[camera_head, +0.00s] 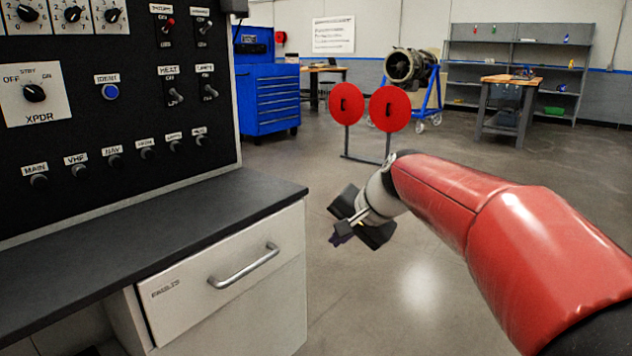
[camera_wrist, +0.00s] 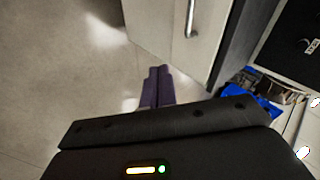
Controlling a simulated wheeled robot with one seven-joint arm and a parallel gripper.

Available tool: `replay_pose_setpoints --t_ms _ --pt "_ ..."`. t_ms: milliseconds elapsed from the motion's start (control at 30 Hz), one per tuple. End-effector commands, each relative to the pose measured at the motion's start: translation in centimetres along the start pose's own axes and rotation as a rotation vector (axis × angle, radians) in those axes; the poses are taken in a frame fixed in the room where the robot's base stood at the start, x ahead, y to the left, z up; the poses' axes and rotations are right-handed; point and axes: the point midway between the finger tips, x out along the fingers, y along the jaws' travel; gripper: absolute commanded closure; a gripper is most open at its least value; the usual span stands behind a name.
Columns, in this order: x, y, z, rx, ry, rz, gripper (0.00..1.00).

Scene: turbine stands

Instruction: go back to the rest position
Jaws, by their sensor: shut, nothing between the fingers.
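My gripper (camera_head: 340,238) hangs in free air at the end of my red arm, to the right of the bench and its drawer in the head view. It points down and to the left, and its fingers are closed with nothing between them. In the wrist view the two purple-grey fingertips (camera_wrist: 157,86) lie side by side against each other above the bare floor. The cabinet front with its handle (camera_wrist: 190,18) is apart from the fingers.
A black switch panel (camera_head: 110,110) stands over the dark worktop (camera_head: 150,225), with a white drawer (camera_head: 230,275) below. Behind are a blue tool cabinet (camera_head: 267,98), two red discs (camera_head: 389,109), a turbine (camera_head: 408,66) on a blue stand and a workbench (camera_head: 510,80). The middle floor is clear.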

Motion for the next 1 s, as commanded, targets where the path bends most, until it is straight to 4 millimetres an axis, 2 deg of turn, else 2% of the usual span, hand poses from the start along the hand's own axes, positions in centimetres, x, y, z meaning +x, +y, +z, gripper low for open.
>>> replay_pose_setpoints --t_ms 33,200,400,500,600,700,1000 --pt "-1.9 1.7 1.9 -0.052 0.02 0.035 1.0" --pt "-6.0 8.4 7.8 -0.238 0.064 0.172 1.0" --pt "-8.7 16.4 14.4 -0.438 0.092 0.329 1.0" --pt "-9.1 19.4 16.7 -0.51 0.096 0.386 1.0" --pt "-9.3 21.3 18.1 -0.556 0.097 0.424 1.0" --pt "-9.3 22.2 18.7 -0.577 0.096 0.443 1.0" --pt "-9.2 22.4 18.8 -0.58 0.094 0.446 1.0"
